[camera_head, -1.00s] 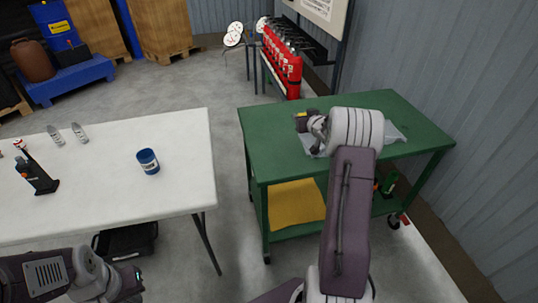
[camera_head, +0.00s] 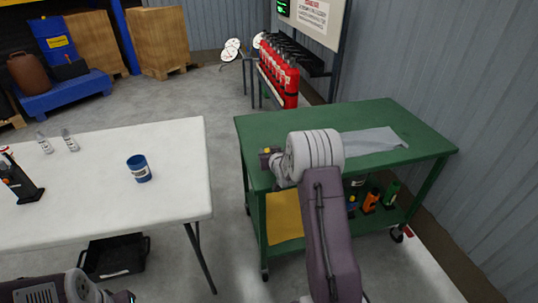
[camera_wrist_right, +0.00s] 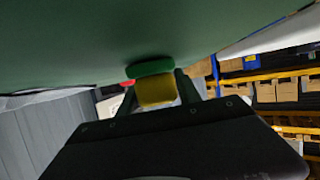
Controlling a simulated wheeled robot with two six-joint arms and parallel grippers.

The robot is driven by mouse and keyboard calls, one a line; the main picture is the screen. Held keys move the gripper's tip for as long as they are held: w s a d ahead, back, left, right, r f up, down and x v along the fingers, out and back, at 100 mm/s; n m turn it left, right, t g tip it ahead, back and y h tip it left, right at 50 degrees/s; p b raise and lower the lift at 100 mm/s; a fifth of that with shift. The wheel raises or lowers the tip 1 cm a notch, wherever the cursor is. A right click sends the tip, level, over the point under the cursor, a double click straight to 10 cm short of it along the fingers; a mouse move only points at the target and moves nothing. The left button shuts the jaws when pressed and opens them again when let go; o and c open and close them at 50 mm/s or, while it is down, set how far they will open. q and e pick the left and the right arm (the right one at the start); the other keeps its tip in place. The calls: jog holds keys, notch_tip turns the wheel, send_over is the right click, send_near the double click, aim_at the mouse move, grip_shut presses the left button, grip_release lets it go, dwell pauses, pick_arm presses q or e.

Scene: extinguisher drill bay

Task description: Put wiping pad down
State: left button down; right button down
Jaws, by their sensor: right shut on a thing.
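The wiping pad shows in the right wrist view as a small yellow block (camera_wrist_right: 155,92) with a green layer (camera_wrist_right: 150,69). My right gripper (camera_head: 268,158) is shut on it at the near left part of the green cart's top (camera_head: 300,117). In the head view the wrist hides most of the pad. The green surface is close to the pad in the wrist view; I cannot tell whether they touch. My left gripper (camera_head: 122,296) is at the bottom left edge, mostly cut off, and its jaws cannot be made out.
A grey cloth (camera_head: 372,140) lies on the cart's right half. Bottles (camera_head: 371,200) and a yellow sheet (camera_head: 284,216) are on its lower shelf. A white table (camera_head: 100,200) with a blue can (camera_head: 139,169) stands left. Red extinguishers (camera_head: 280,75) stand behind.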

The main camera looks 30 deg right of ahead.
jog(key=shift+f, duration=0.2)
jog(key=c, duration=0.8)
grip_release()
jog(key=shift+c, duration=0.2)
jog(key=shift+r, duration=0.15)
jog(key=shift+s+r, duration=0.1)
jog(key=shift+r, duration=0.1)
jog(key=p+v, duration=0.1)
jog(key=v, duration=1)
jog(key=shift+s+a+r+p, duration=0.1)
jog(key=shift+s+p, duration=0.3)
